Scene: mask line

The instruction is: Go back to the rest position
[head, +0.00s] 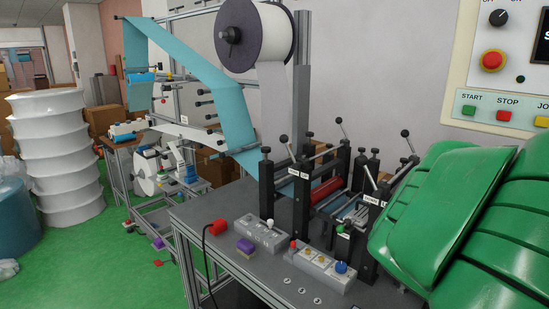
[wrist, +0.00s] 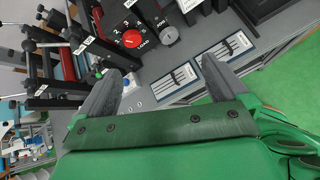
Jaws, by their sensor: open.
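My gripper (wrist: 160,92) shows in the wrist view with its two grey fingers spread apart and nothing between them. It is above the grey machine table (wrist: 195,60), near a red knob (wrist: 132,39) on a dark panel. In the head view, large green parts of my own arm fill the right side. The fingers are not visible in the head view.
A control panel (head: 500,75) is at upper right. White stacked rolls (head: 55,155) stand at left. Green floor (head: 125,270) is open at lower left.

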